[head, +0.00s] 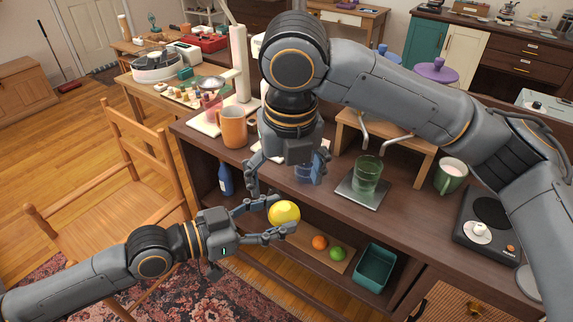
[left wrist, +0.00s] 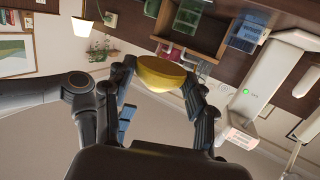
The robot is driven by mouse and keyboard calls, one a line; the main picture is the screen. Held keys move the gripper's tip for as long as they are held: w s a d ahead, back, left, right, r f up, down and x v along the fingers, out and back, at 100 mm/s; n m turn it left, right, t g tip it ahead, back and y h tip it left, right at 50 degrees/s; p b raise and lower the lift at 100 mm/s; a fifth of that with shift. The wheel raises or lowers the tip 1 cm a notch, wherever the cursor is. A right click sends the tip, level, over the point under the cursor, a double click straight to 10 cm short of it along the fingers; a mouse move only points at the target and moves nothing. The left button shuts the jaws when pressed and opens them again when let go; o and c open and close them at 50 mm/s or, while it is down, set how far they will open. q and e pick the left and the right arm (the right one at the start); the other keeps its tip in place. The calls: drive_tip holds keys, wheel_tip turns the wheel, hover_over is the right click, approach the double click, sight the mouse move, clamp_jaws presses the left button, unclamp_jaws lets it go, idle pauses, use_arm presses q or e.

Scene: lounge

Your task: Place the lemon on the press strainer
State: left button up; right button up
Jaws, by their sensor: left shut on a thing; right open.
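The yellow lemon (head: 285,214) is held between the fingers of my left gripper (head: 268,217), in front of the cabinet's front edge and above the lower shelf. In the left wrist view the lemon (left wrist: 165,74) sits between the fingertips of the left gripper (left wrist: 158,78) and shows a flat-looking side. My right gripper (head: 287,176) points down, open and empty, just above and behind the lemon. A white upright device (head: 239,62) with a lever stands at the back left of the cabinet top and looks like the press. I cannot make out its strainer; my right arm partly covers that area.
The cabinet top (head: 410,214) holds an orange mug (head: 233,128), a green glass (head: 367,176) on a dark plate, a wooden stand (head: 383,131), a green mug (head: 451,176) and a hotplate (head: 487,222). Below lie an orange (head: 320,242), a lime (head: 338,253) and a teal bin (head: 374,267).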

sight(284, 210)
drive_tip(key=f, duration=0.2)
drive_tip(key=w+f, duration=0.1)
drive_tip(key=f, duration=0.5)
drive_tip(key=shift+w+a+f, duration=0.15)
drive_tip(key=shift+f, duration=0.05)
drive_tip(key=c, duration=1.2)
use_arm(q)
drive_tip(key=o, duration=1.2)
use_arm(e)
drive_tip(key=shift+c, duration=0.2)
use_arm(q)
drive_tip(key=shift+o, duration=0.2)
